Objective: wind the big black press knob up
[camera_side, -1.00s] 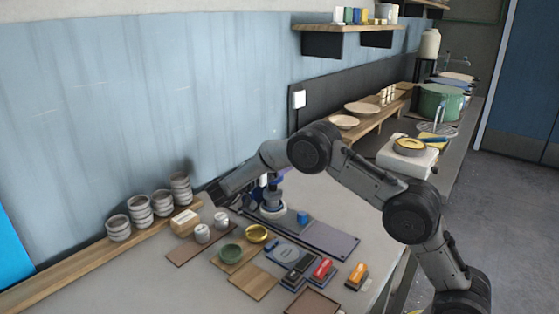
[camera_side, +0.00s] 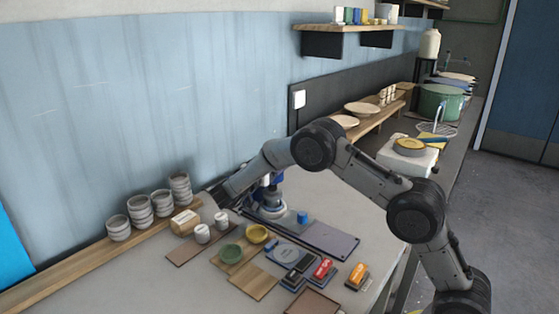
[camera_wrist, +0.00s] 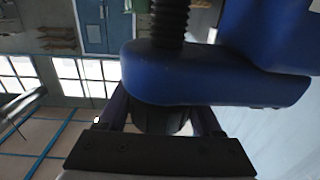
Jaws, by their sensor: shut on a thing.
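The blue press (camera_side: 266,182) stands on the worktop in the side view, partly behind my arm. In the wrist view its blue arm (camera_wrist: 205,88) crosses the picture, with a black threaded screw (camera_wrist: 170,22) passing through it. The big black knob (camera_wrist: 160,119) shows just under the blue arm, dark and partly hidden. My gripper (camera_wrist: 161,122) has a finger on each side of the knob and is shut on it. In the side view my wrist hides the knob and the fingertips.
Stacked bowls (camera_side: 140,211) stand on a wooden board by the wall.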

